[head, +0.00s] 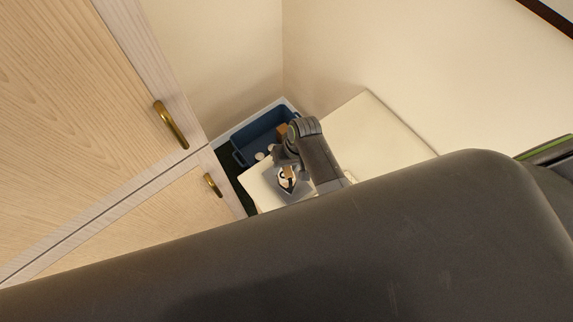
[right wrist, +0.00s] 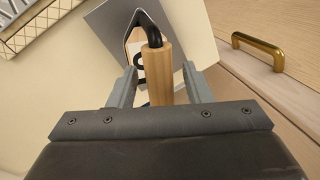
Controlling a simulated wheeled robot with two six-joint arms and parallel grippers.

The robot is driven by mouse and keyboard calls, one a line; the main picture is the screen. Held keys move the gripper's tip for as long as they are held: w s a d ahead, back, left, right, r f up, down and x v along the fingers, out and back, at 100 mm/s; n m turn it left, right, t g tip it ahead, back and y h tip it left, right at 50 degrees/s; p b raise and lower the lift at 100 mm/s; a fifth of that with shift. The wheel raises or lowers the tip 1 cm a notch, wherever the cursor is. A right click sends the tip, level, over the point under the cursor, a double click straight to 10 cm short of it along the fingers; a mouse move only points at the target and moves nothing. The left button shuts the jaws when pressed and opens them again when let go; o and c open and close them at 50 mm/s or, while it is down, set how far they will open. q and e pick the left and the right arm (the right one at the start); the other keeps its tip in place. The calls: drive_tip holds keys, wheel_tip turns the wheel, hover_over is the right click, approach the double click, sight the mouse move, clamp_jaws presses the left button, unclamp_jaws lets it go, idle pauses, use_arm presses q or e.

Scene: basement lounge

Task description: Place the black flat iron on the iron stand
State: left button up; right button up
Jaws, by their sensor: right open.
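An iron shows a light wooden handle (right wrist: 158,72) and a black bent bar (right wrist: 147,22) in the right wrist view. My right gripper (right wrist: 159,80) is open, with one finger on each side of the handle; a gap shows at the right finger. Below the handle lies a grey plate (right wrist: 104,18) with a pale, dark-marked shape; I cannot tell whether this is the iron stand. In the head view my right gripper (head: 287,164) is above the iron (head: 286,183) on a cream surface, hiding part of it. My left gripper is not in view.
A blue bin (head: 247,147) stands in the corner beyond the cream surface (head: 378,128). A wooden cabinet (head: 80,110) with brass handles (head: 171,125) closes off the left. A gold-edged patterned item (right wrist: 50,22) lies at the upper left in the right wrist view.

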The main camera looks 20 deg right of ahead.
drive_tip(key=shift+r, duration=0.1)
drive_tip(key=b+v, duration=0.2)
drive_tip(key=v, duration=1)
idle(0.4)
